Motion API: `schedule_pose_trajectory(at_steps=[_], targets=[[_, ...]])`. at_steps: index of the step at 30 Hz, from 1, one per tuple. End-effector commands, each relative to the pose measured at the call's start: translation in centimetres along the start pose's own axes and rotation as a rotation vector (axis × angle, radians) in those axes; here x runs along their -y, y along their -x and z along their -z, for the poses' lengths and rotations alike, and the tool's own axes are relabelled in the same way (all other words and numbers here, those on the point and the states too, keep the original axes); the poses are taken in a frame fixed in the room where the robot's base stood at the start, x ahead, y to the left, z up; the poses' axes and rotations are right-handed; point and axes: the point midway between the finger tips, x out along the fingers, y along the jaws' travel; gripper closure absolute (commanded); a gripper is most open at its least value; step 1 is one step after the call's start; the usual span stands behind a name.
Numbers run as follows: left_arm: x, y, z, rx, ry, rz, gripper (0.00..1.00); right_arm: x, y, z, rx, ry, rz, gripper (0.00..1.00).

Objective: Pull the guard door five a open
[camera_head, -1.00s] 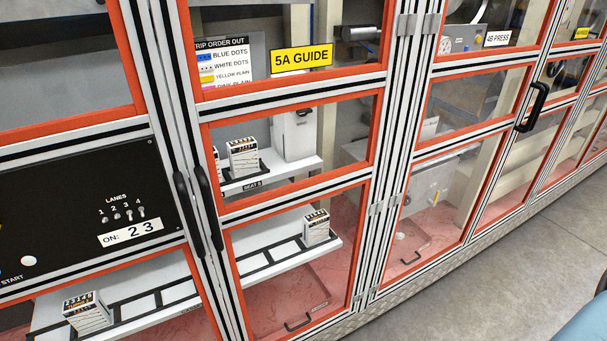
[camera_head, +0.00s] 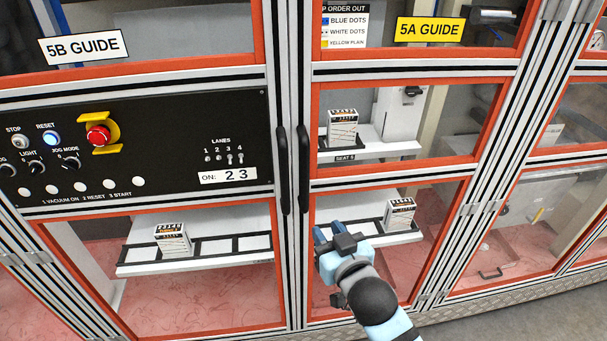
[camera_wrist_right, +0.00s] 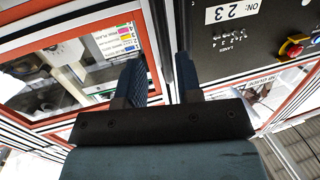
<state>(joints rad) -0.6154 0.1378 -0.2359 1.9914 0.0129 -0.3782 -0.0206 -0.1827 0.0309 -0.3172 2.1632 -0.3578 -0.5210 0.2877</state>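Guard door five A (camera_head: 413,75) is the red-trimmed, glazed door with a yellow label (camera_head: 430,29) reading "5A GUIDE". It looks shut in its frame. Its black vertical bar handle (camera_head: 304,168) is on the door's left edge, close beside the matching handle (camera_head: 283,168) of the door to the left. My right gripper (camera_head: 329,230) is in front of the door's lower pane, below and right of the handle and apart from it. In the right wrist view its two blue fingers (camera_wrist_right: 158,78) stand apart with nothing held. My left gripper is not in view.
On the left is door 5B (camera_head: 81,46) with a black control panel (camera_head: 140,150) and a red stop button (camera_head: 98,136). Small cartons (camera_head: 172,239) stand on white shelves behind the glazing. Floor (camera_head: 540,300) is clear at the lower right.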

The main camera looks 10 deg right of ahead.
Motion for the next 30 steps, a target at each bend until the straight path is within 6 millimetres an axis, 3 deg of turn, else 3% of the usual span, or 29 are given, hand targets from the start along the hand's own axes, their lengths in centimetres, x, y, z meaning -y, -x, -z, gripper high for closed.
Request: schedule_pose_trajectory(at_steps=[1, 3, 6, 11, 24, 30], targets=[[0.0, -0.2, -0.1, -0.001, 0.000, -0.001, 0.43, 0.0, -0.6, 1.9, -0.040, -0.005, -0.010, 0.67], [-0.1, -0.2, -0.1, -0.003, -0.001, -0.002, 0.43, 0.1, -0.9, 3.8, -0.072, -0.012, -0.021, 0.67], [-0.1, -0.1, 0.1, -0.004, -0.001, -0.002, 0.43, 0.1, -1.4, 4.9, -0.090, -0.015, -0.027, 0.67], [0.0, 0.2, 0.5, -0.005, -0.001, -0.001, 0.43, 0.0, -3.3, 5.2, -0.089, -0.014, -0.027, 0.67], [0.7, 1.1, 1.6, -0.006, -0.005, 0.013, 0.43, -0.3, -12.2, 5.9, -0.089, -0.012, -0.027, 0.67], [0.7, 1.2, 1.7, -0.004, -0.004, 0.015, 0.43, -0.3, -14.3, 5.9, -0.087, -0.014, -0.027, 0.67]])
